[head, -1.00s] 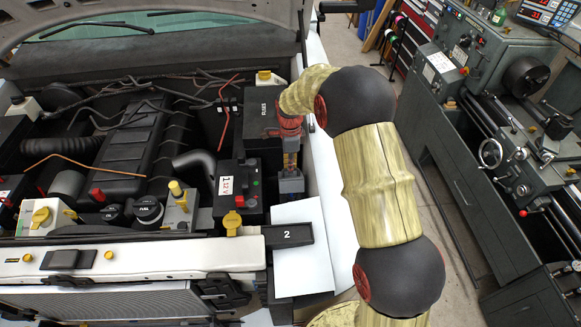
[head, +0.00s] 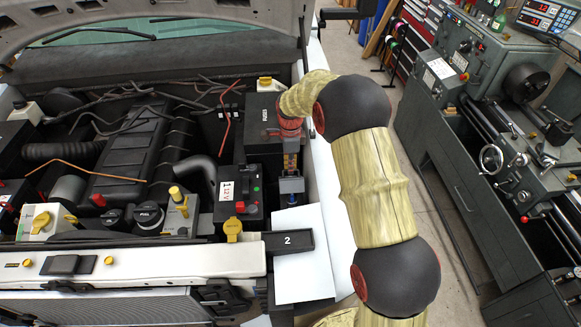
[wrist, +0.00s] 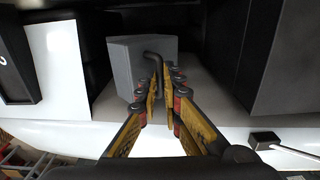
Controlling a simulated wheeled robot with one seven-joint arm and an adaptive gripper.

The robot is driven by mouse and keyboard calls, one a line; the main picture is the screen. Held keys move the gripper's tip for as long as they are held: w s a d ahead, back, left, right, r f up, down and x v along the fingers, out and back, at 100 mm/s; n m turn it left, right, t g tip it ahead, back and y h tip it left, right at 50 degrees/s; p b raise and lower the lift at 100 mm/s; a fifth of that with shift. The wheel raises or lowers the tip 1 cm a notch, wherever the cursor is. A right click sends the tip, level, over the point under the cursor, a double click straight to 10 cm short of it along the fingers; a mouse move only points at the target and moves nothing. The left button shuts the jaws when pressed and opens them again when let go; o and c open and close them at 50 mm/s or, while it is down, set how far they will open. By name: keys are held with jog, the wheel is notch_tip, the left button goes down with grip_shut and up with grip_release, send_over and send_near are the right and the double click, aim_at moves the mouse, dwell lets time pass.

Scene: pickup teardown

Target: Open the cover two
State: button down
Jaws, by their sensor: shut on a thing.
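A black block marked "2" (head: 306,238) sits at the front right of the engine bay; a black piece with a white mark (wrist: 15,62) shows at the left of the wrist view. My gripper (head: 291,172) points down just behind the "2" block, beside the battery. In the wrist view my gripper (wrist: 160,78) is shut on a thin black bent handle (wrist: 152,56) by a grey block (wrist: 125,65). This grey block also shows below my fingers in the head view (head: 291,186). My fingers hide part of the handle.
The battery (head: 238,195) with yellow and red caps stands close on the left. The black fuse box (head: 260,122) is behind. A white panel (head: 305,275) lies under the "2" block, and the white fender (head: 325,170) is close on the right.

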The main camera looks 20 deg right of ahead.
jog(key=shift+w, duration=0.15)
jog(key=shift+w+d+f, duration=0.1)
jog(key=shift+w+d, duration=0.15)
jog(key=shift+w, duration=0.8)
jog(key=c, duration=1.9)
grip_release()
